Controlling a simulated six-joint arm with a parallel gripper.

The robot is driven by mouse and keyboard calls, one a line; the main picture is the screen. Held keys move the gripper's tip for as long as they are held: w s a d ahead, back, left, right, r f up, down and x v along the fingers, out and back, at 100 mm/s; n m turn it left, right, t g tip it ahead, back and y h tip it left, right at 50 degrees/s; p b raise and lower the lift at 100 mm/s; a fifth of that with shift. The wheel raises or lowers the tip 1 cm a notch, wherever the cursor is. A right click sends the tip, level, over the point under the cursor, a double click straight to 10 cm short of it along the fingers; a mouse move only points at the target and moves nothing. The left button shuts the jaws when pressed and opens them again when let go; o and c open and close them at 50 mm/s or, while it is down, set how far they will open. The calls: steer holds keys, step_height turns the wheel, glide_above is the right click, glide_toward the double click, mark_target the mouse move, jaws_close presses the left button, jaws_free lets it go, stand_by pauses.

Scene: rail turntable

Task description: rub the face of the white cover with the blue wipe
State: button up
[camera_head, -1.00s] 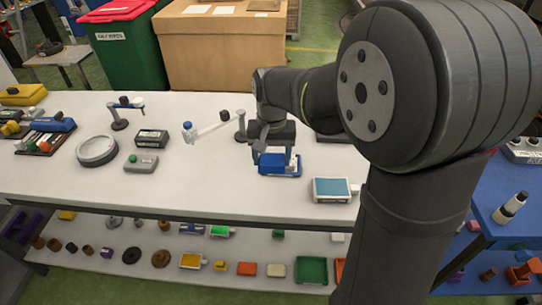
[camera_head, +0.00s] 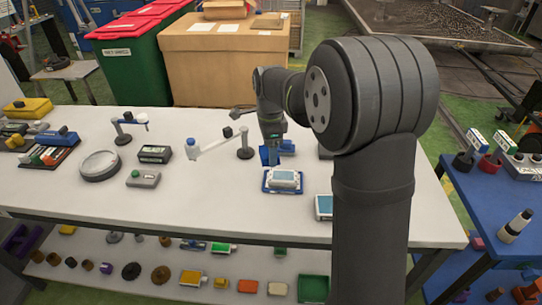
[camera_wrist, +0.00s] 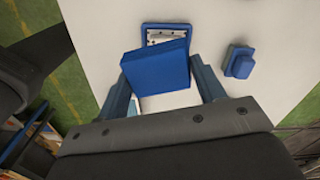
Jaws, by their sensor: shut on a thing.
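My gripper (camera_head: 272,146) is over the white bench. In the wrist view it is shut on the blue wipe (camera_wrist: 156,68), a flat blue block between its two fingers. The white cover (camera_head: 285,178) lies face up in a shallow blue tray (camera_head: 268,190), nearer to the head camera than my gripper. In the wrist view the wipe hides most of the cover, and only a light strip (camera_wrist: 165,36) shows beyond it, inside the tray's blue rim. I cannot tell from these views whether the wipe touches anything.
A small blue block (camera_wrist: 240,62) stands on the bench beside the tray. A white device with a blue face (camera_head: 324,207) lies to the tray's right.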

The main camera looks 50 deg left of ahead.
mark_target(270, 174)
steer(key=m, duration=0.1)
steer(key=w+a+m, duration=0.1)
steer(key=shift+a+f+m, duration=0.1)
steer(key=shift+m, duration=0.2)
steer(key=shift+f, duration=3.9)
steer(key=shift+w+d+f, duration=0.1)
steer(key=shift+w+d, duration=2.8)
steer(key=shift+d, duration=0.05)
steer(key=shift+s+a, duration=2.85)
steer(key=shift+s, duration=0.05)
steer(key=shift+s+a, duration=0.1)
steer(key=shift+a, duration=0.05)
steer(key=shift+r, duration=4.1)
